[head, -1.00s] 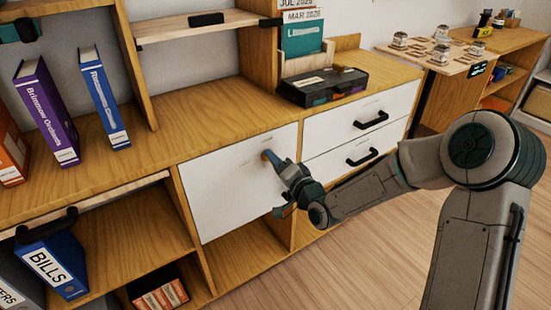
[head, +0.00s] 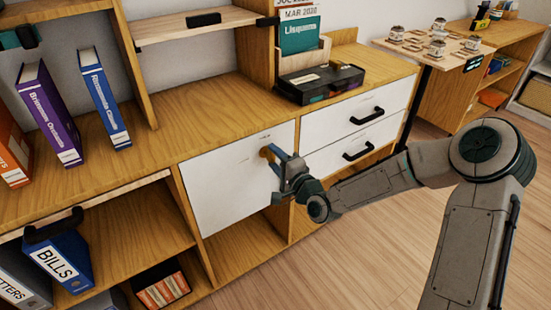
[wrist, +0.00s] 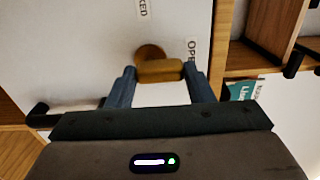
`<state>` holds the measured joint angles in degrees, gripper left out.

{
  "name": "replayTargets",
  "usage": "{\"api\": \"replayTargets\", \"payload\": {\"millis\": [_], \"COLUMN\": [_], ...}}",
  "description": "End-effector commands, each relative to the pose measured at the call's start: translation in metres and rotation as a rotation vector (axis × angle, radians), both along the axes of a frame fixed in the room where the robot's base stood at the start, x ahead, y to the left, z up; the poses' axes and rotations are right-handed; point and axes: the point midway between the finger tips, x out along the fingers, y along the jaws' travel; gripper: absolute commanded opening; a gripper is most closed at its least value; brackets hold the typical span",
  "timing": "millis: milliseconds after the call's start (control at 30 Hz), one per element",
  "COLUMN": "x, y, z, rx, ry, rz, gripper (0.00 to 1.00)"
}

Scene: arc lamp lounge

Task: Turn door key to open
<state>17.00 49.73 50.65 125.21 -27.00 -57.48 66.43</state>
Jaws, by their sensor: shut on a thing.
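A white door (head: 232,190) in the wooden sideboard is closed, with a brass-coloured key (head: 264,153) at its upper right. My gripper (head: 275,162) is at the door front, its two blue-grey fingers on either side of the key. In the wrist view, the key's bow (wrist: 160,71) lies between the fingertips, with a round lock plate (wrist: 149,52) behind it. My gripper is shut on the bow. An "OPEN" label (wrist: 192,50) is just right of the bow, partly hidden by a finger. Another label ending in "KED" (wrist: 142,8) is at the top edge.
Two white drawers with black handles (head: 366,116) are right of the door. A black case (head: 320,82) sits on the sideboard top. Binders (head: 45,112) stand on the left. Open shelves are below and beside the door. Bare wooden floor (head: 370,230) lies at right.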

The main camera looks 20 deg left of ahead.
Motion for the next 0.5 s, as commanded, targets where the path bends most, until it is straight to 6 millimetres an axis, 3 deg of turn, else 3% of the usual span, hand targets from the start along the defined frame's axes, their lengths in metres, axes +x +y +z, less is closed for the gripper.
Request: {"api": "replayTargets", "payload": {"millis": [267,300,367,500], "x": [0.0004,0.0003,0.0003,0.0002], "y": [-0.0003,-0.0004,-0.0004,-0.0003], "z": [-0.0001,-0.0001,-0.0001,-0.0001], "rx": [0.002,0.002,0.002,0.001], "ry": [0.002,0.002,0.002,0.002], "rz": [-0.002,-0.002,-0.002,-0.001], "gripper": [0.24,0.53,0.69,0.69]}}
